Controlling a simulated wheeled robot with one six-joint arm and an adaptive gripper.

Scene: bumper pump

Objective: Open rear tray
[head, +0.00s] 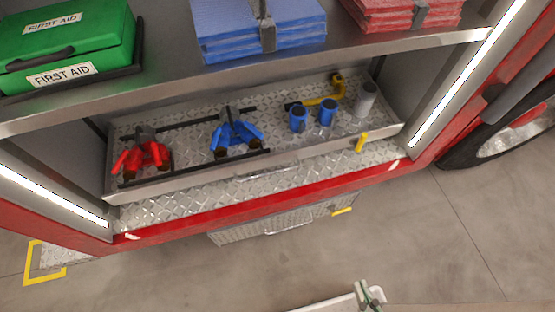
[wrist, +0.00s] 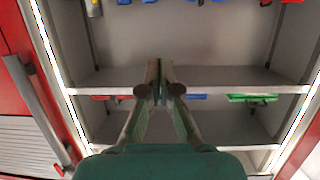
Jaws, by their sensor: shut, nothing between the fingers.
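A diamond-plate tray (head: 200,178) with a raised metal front lip sits inside the vehicle's lit compartment in the head view. It holds red and blue nozzles. A second diamond-plate tray or step (head: 240,234), with a bar handle (head: 290,229) on its front, shows low under the red bumper edge (head: 280,193). I cannot tell which one is the rear tray. My gripper (wrist: 160,92) is shut and empty in the wrist view, in front of the shelves. Part of it shows at the bottom of the head view (head: 370,294), apart from both trays.
A green first aid case (head: 65,45), blue hoses (head: 258,30) and red hoses (head: 405,12) lie on the shelf above (head: 200,75). A wheel (head: 505,140) stands at the right. Light strips edge the compartment. The grey floor in front is clear.

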